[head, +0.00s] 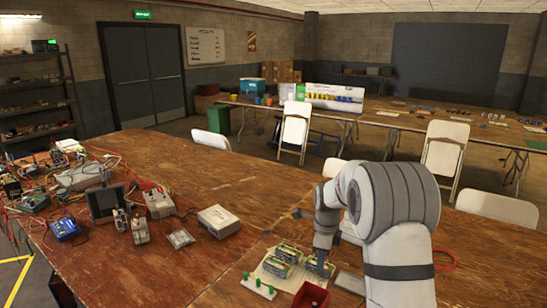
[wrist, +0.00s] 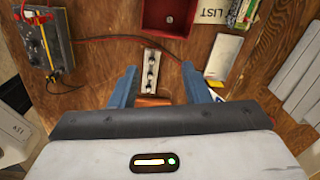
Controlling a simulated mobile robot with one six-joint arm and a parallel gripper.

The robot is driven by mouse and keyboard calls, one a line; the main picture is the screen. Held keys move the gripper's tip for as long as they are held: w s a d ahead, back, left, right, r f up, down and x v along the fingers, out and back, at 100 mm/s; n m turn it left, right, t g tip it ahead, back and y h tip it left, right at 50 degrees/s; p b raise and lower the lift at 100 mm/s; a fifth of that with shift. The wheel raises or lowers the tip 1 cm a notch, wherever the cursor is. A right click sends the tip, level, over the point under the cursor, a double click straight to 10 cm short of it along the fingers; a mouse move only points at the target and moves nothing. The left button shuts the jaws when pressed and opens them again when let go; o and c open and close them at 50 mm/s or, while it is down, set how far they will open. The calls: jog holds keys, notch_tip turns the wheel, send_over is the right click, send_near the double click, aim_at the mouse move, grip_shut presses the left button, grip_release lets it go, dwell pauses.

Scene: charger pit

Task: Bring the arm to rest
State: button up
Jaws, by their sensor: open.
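My arm shows at the right of the head view, reaching over the wooden table (head: 150,185), with my gripper (head: 320,266) low beside a pale board with green-topped blocks (head: 283,258). In the wrist view my gripper (wrist: 160,82) shows two blue fingers spread apart. A small pale strip with dark round parts (wrist: 151,70) appears in the gap between them, and neither finger visibly touches it. An orange-brown piece (wrist: 152,101) shows behind it, partly hidden by the gripper body. I see nothing held. The height of the fingertips above the table cannot be told.
A red open box (head: 310,296) stands close to the gripper; it also shows in the wrist view (wrist: 170,34). A pale flat item (wrist: 223,57) lies right of the fingers. A dark device with cables (wrist: 45,40) is at left. Cluttered electronics (head: 85,178) fill the table's left side.

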jog(key=s+r+n, duration=0.5)
jog(key=s+r, duration=0.3)
jog(key=s+r+n+t, duration=0.1)
jog(key=s+r+n, duration=0.1)
jog(key=s+n, duration=0.6)
jog(key=s+r+n+t, duration=0.1)
jog(key=s+r+n, duration=0.1)
jog(key=s+n, duration=0.7)
jog(key=s, duration=0.8)
jog(key=shift+s+a+r+t+b, duration=0.2)
jog(key=shift+s+r+t+b, duration=0.15)
jog(key=shift+t, duration=0.05)
jog(key=shift+d, duration=0.1)
